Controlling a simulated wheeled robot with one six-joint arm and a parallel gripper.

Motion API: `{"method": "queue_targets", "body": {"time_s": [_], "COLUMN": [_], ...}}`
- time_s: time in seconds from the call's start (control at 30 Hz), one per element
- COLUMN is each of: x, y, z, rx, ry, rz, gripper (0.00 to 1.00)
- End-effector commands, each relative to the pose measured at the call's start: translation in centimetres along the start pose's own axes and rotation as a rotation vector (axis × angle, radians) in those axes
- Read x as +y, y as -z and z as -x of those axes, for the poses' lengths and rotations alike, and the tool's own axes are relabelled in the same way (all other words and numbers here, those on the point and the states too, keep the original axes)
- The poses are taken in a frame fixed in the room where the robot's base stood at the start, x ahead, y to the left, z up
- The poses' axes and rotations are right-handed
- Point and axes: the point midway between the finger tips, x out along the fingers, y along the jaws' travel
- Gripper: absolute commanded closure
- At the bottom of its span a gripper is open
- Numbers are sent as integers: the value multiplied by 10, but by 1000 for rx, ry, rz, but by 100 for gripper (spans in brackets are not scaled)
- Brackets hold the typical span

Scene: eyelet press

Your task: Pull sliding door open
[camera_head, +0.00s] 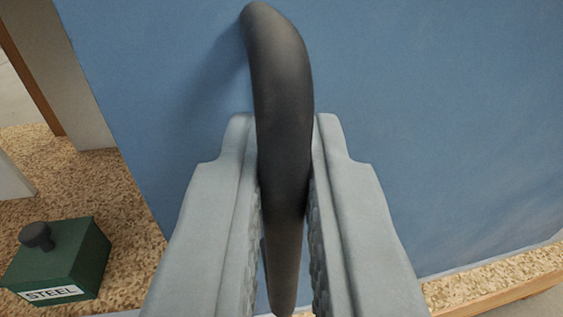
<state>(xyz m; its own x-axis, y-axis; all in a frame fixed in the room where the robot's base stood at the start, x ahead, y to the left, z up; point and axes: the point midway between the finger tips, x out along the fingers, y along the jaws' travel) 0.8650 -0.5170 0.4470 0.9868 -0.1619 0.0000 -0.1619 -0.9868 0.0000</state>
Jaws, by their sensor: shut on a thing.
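The sliding door (430,100) is a flat blue panel that fills most of the view. Its left edge slants down from the top left. A dark, curved bar handle (278,70) stands out from the door and runs roughly vertically. My gripper (284,150) is shut on the handle, with one grey ridged finger on each side of its middle part. The handle's lower end shows between the fingers. The fingers hide parts of the door behind them.
A green box (60,262) labelled STEEL, with a dark knob on top, sits on a speckled floor (110,200) left of the door. A pale post and a brown edge stand at upper left. A wooden strip (500,292) runs along the lower right.

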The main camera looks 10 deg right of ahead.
Motion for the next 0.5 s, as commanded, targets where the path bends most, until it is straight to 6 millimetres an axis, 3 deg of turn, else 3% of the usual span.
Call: {"method": "queue_targets", "body": {"time_s": [0.03,0.2,0.5], "x": [15,49,76], "y": [-1,-1,0], "z": [-2,-9,-15], "rx": [0,0,0], "ry": [-3,-2,-1], "rz": [1,0,0], "gripper": [100,100,100]}}
